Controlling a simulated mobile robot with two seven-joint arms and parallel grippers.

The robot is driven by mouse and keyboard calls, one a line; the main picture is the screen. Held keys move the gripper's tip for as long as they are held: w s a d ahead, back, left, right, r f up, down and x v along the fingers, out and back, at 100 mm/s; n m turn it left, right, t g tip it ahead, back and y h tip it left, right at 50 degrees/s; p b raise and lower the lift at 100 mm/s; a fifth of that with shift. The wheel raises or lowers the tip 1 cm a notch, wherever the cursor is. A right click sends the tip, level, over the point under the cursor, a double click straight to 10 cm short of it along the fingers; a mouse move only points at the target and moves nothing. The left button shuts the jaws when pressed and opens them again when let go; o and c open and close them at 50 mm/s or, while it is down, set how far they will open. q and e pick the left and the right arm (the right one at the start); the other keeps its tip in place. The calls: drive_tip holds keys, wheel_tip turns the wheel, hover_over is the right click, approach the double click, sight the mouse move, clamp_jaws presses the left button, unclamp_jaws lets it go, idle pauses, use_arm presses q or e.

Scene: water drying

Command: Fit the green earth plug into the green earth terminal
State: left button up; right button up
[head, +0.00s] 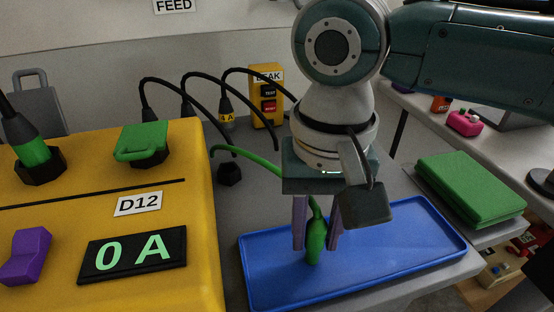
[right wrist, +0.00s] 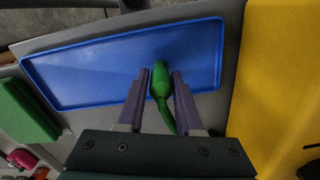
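The green earth plug (head: 315,242) is upright between the fingers of my right gripper (head: 317,247), over the blue tray (head: 420,225). My left gripper is out of view.
A plug with a green body (head: 33,152) stands in another black socket at left. Black cables arch behind the box, near a yellow button box (head: 266,98). The display (head: 130,254) reads 0 A.

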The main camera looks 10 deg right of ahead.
clamp_jaws()
idle(0.3)
